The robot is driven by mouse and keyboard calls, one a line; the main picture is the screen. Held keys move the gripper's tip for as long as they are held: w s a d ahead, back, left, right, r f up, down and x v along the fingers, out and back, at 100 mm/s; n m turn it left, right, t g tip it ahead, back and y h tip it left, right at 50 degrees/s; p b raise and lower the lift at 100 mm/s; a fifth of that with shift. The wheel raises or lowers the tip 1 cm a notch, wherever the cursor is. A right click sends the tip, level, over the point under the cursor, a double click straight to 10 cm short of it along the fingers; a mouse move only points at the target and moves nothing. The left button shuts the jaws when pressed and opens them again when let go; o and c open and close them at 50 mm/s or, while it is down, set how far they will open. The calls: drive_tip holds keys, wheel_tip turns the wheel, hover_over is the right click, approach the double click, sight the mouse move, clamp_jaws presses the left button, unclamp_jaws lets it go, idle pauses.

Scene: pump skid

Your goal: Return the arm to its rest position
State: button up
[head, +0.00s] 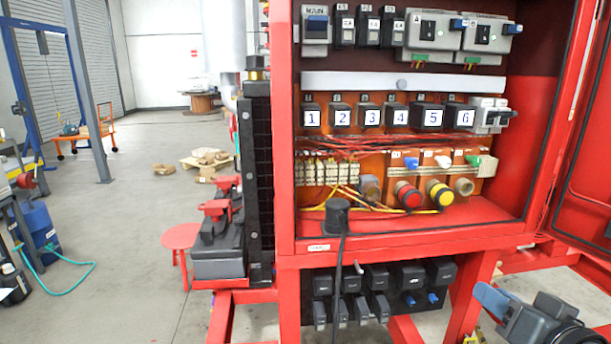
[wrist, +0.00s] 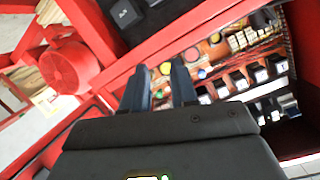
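My gripper (wrist: 160,82) shows in the wrist view with its two blue-grey fingers apart. Nothing is between them; the red cabinet's inside shows in the gap behind. In the head view my gripper (head: 488,300) and the dark wrist behind it are at the lower right, in front of and below the open red cabinet (head: 400,248). The gripper appears clear of the cabinet. The rest of my arm is out of the frame.
The cabinet holds numbered black relays (head: 387,116), switches and red and yellow buttons (head: 408,195). Its open door (head: 588,150) stands at the right. Black plug modules (head: 378,278) hang under it. A red stool (head: 180,238) stands left. The floor (head: 125,210) farther left is mostly clear.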

drive_tip(key=s+a+f+h, duration=0.1)
drive_tip(key=s+a+f, duration=0.35)
drive_tip(key=s, duration=0.45)
drive_tip(key=s+a+f, duration=0.4)
drive_tip(key=s+f, duration=0.2)
drive_tip(key=s, duration=0.4)
drive_tip(key=s+a+r+n, duration=0.1)
drive_tip(key=s+n, duration=0.1)
drive_tip(key=s, duration=0.7)
drive_tip(key=s+a+r+n, duration=0.1)
drive_tip(key=s+r+n, duration=0.1)
drive_tip(key=s, duration=0.6)
drive_tip(key=shift+s+r+y, duration=0.15)
drive_tip(key=shift+s+y, duration=0.25)
drive_tip(key=shift+d, duration=0.1)
